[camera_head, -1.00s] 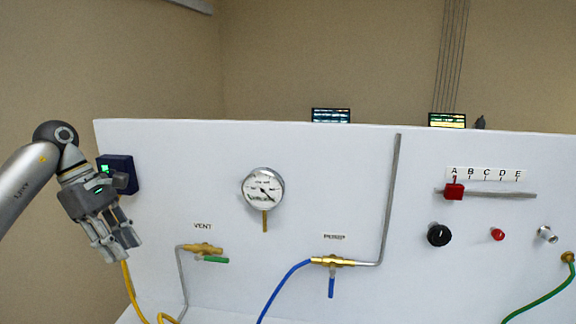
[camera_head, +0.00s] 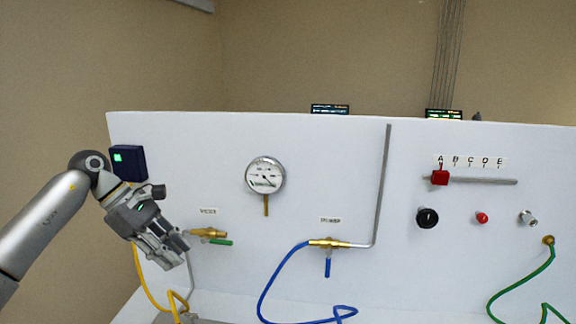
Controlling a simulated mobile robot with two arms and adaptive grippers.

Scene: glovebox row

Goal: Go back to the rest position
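My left gripper (camera_head: 170,258) is in front of the left part of the white panel (camera_head: 330,155), pointing down and to the right. Its fingers look close together, but the frames do not show clearly whether they are shut. It is left of the vent valve (camera_head: 208,233), whose green handle (camera_head: 222,242) lies roughly level. I cannot tell whether the fingers touch the pipe behind them. My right gripper is not in view.
The panel carries a dark blue box (camera_head: 128,162) with a green light, a gauge (camera_head: 265,175), a second valve (camera_head: 328,243) with a blue handle hanging down, a red slider (camera_head: 440,177) near A, a black knob (camera_head: 427,218) and a red button (camera_head: 481,217). Hoses lie below.

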